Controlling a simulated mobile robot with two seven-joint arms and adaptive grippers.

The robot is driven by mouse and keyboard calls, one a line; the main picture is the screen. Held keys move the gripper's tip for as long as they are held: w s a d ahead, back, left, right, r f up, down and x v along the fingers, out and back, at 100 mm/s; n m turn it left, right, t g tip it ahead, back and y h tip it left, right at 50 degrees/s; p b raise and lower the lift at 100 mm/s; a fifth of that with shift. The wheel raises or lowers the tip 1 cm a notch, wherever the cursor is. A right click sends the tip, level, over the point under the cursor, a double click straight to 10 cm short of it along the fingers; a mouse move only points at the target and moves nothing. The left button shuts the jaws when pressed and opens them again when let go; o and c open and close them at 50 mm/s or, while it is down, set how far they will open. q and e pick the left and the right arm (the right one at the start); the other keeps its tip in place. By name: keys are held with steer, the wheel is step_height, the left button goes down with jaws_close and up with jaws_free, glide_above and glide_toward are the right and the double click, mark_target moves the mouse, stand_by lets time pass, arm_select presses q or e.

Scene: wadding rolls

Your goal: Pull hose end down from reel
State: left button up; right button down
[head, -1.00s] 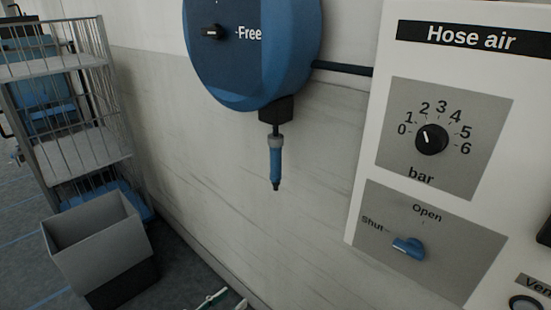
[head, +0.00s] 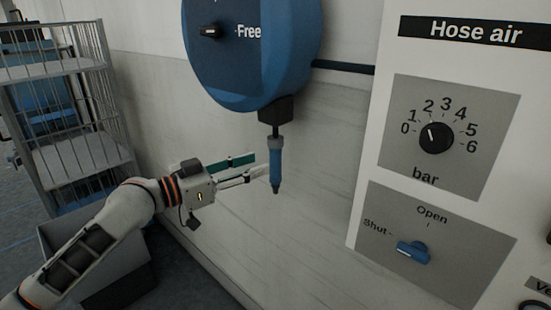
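The blue hose reel (head: 250,50) is on the wall at the top middle, with a black knob (head: 209,30) beside the word Free. The hose end (head: 275,165), a blue nozzle with a grey collar and dark tip, hangs straight down from the black outlet (head: 276,108) under the reel. My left gripper (head: 262,170) reaches in from the left, its fingers pointing right at the nozzle's height. The fingertips are right by the nozzle's left side; I cannot tell whether they touch it or how far they are spread. My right gripper is not in view.
A white panel (head: 385,60) on the right carries a bar dial (head: 436,138) and a blue Shut/Open lever (head: 413,252). A wire cage trolley (head: 85,165) and a grey bin (head: 62,235) stand at the left. The wall below the nozzle is clear.

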mark_target(275, 158)
arm_select(q)
steer(key=x, duration=0.7)
steer(key=shift+d, duration=0.1)
jaws_close()
